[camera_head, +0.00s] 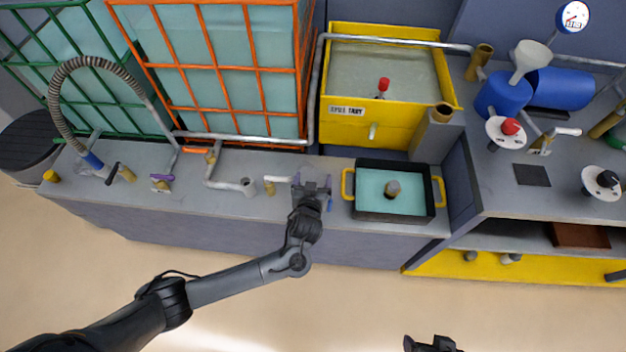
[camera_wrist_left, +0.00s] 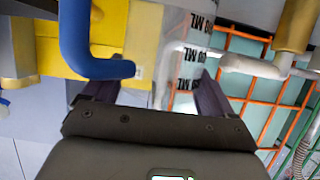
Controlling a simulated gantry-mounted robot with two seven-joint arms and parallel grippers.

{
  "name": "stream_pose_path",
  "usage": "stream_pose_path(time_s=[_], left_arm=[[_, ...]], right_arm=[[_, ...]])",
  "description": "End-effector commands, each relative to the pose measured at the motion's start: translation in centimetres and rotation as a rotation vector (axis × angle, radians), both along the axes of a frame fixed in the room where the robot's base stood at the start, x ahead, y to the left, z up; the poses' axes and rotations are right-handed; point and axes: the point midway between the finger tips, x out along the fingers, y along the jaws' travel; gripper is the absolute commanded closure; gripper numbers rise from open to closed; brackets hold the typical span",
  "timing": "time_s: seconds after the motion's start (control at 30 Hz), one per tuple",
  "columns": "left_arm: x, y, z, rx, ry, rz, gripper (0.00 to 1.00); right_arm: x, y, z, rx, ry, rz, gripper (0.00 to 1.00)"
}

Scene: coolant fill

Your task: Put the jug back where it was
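The jug (camera_wrist_left: 180,75) shows in the left wrist view as a pale, see-through body with upside-down "ML" markings, between the two fingers. A blue handle (camera_wrist_left: 88,45) is beside it on the left. My left gripper (camera_head: 312,183) is at the counter, left of the black tray, with its fingers on both sides of the jug; they look closed against it. In the head view the jug is mostly hidden by the gripper, and I cannot tell if its base touches the counter. My right gripper (camera_head: 432,343) shows only partly at the bottom edge.
A black tray (camera_head: 390,215) with yellow handles holds pale liquid just right of the gripper. The yellow tank (camera_head: 375,130) and orange cage (camera_head: 240,105) stand behind. A small tap (camera_head: 272,185) is close on the left. The front floor is open.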

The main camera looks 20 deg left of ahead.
Motion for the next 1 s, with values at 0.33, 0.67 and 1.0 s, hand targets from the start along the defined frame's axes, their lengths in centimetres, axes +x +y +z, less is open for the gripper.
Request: stream_pose_path(time_s=[0.33, 0.67, 1.0], left_arm=[[0.0, 0.0, 0.1, 0.001, 0.001, 0.0, 0.0], [-3.0, -0.9, 1.7, -0.004, 0.003, -0.001, 0.0], [-8.4, -2.3, 4.0, -0.002, 0.004, -0.001, 0.0]], right_arm=[[0.0, 0.0, 0.1, 0.0, 0.0, 0.0, 0.19], [0.0, -0.2, 1.6, -0.007, -0.001, 0.005, 0.19], [0.0, -0.2, 3.6, -0.009, 0.0, 0.006, 0.19]])
